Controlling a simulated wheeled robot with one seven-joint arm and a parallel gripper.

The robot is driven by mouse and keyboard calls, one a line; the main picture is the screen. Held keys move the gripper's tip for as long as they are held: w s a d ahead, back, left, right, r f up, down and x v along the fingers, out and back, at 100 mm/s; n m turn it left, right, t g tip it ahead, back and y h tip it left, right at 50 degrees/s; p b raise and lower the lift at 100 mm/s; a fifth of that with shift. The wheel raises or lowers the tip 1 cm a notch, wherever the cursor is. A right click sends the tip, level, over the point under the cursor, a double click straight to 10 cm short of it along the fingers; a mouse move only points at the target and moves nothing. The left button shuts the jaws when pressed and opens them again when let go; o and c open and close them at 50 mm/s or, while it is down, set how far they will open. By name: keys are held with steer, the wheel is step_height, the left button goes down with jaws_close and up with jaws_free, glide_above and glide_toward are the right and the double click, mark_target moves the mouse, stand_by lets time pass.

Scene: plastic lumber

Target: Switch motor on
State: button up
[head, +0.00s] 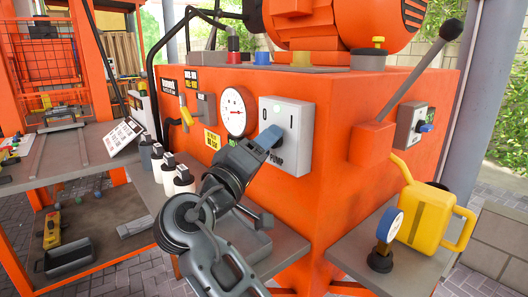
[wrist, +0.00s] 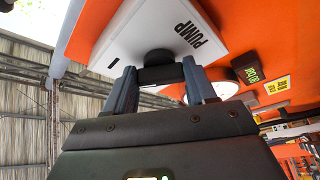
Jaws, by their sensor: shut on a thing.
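A white panel marked PUMP (head: 286,112), with 0 and I marks, is mounted on the front of the orange machine. It also shows in the wrist view (wrist: 140,37), tilted. My gripper (head: 268,137) reaches the panel's lower part. In the wrist view its two blue fingers are shut on a black rotary knob (wrist: 158,70) on the panel, one finger on each side. In the head view the fingers hide the knob. A large orange motor (head: 345,25) sits on top of the machine. I see no switch whose label reads motor.
A round gauge (head: 235,113) and a yellow-handled switch (head: 185,110) are left of the panel. A lever (head: 420,72) and a blue-knobbed switch box (head: 411,123) are to the right. A yellow can (head: 424,218) stands on the right shelf. White-bodied bottles (head: 182,181) stand close to my arm.

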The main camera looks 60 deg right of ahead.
steer(key=shift+f, duration=0.1)
steer(key=o, duration=1)
steer(key=shift+o, duration=0.2)
steer(key=shift+a, duration=0.15)
steer(key=v, duration=0.7)
steer(key=shift+a, duration=0.3)
steer(key=shift+a, duration=0.1)
